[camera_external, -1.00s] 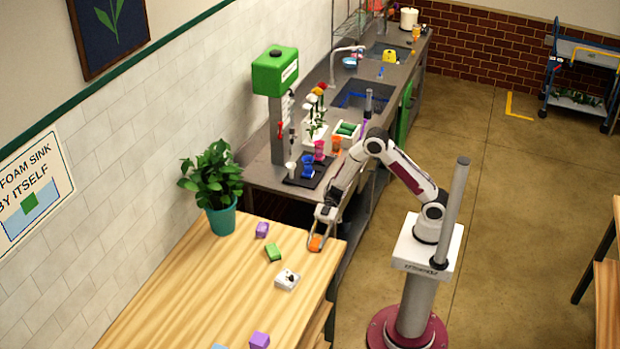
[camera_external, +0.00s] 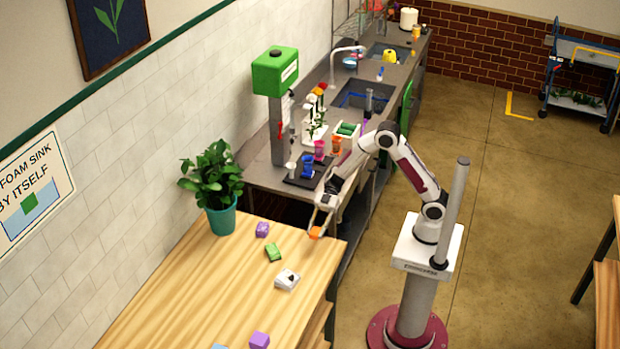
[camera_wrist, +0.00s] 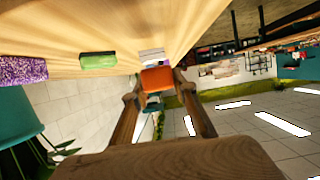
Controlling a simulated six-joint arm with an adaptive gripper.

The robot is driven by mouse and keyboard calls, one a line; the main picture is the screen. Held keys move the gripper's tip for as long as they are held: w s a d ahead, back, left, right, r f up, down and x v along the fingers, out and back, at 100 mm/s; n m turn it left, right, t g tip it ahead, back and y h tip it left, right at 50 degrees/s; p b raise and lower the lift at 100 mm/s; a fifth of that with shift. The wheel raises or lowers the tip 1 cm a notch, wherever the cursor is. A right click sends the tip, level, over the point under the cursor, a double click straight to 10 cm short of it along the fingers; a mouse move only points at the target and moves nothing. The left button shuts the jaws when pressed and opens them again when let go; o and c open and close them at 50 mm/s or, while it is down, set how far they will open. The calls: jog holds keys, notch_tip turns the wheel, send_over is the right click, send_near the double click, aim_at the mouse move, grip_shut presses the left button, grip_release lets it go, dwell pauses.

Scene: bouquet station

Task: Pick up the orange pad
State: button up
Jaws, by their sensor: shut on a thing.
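The orange pad (camera_external: 316,232) is a small orange block near the right end of the wooden table in the external view. My gripper (camera_external: 316,229) is shut on it with its fingers pointing down. In the wrist view the orange pad (camera_wrist: 157,79) sits between the tips of my two long fingers, and my gripper (camera_wrist: 156,86) touches it on both sides. I cannot tell for sure whether the pad is clear of the tabletop.
On the wooden table (camera_external: 190,300) are a purple block (camera_external: 262,229), a green block (camera_external: 273,252), a white item (camera_external: 287,279) and another purple block (camera_external: 259,340). A potted plant (camera_external: 220,215) stands at the back left. The counter (camera_external: 265,178) with colored cups lies beyond.

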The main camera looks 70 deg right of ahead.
jog(key=shift+r, duration=1.5)
